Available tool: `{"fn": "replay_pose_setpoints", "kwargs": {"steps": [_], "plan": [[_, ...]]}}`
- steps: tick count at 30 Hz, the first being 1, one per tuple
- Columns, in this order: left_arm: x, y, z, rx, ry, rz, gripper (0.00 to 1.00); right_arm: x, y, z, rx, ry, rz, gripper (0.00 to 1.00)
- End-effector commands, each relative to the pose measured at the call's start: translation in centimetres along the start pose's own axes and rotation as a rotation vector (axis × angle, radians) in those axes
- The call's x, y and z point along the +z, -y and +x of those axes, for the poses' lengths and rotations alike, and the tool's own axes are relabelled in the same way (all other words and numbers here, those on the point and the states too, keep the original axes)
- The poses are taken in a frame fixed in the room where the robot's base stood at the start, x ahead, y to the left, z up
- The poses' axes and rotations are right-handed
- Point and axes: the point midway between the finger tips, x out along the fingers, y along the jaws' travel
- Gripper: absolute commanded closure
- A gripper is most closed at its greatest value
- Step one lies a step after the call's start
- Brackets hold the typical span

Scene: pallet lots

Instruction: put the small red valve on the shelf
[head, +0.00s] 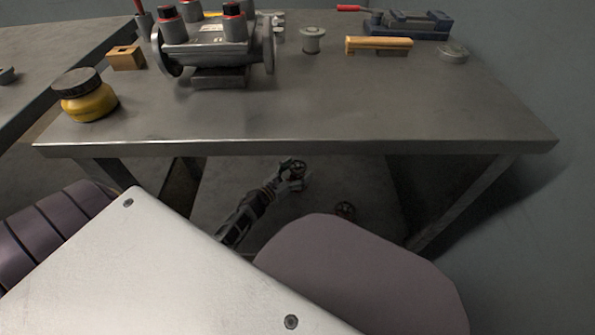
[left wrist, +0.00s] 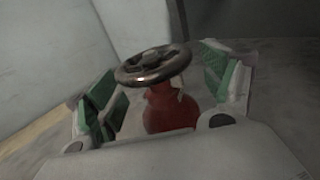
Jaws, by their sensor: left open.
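A red valve with a dark handwheel (left wrist: 168,112) stands upright between the fingers of my left gripper (left wrist: 160,95) in the left wrist view. The green-padded fingers are apart, one on each side of it, and I see no clear grip. In the head view this valve (head: 299,168) is at the tip of my left gripper (head: 291,181), below the table's front edge. My right gripper is not in view.
The grey table (head: 330,120) overhangs my left arm. On top are a yellow jar (head: 85,102), a large flanged machine part (head: 208,48), a wooden block (head: 127,58), a grey spool (head: 312,41), an orange bar (head: 378,45) and a blue-grey vise (head: 410,22). The tabletop's front middle is clear.

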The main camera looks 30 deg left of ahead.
Motion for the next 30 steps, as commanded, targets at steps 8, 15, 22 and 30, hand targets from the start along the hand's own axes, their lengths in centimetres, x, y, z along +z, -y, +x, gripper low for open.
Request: {"fn": "replay_pose_setpoints", "kwargs": {"steps": [8, 15, 22, 30], "plan": [[0.2, 0.0, -1.1, 0.0, -0.001, -0.001, 0.18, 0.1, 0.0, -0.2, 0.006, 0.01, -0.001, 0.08], [0.2, 0.0, -3.6, 0.0, -0.002, -0.001, 0.18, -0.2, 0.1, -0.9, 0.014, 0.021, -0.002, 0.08], [0.2, 0.0, -6.6, 0.001, -0.002, -0.002, 0.18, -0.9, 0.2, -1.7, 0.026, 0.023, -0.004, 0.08], [0.3, 0.0, -10.0, 0.001, -0.001, -0.002, 0.18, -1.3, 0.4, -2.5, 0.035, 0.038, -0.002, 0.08]]}}
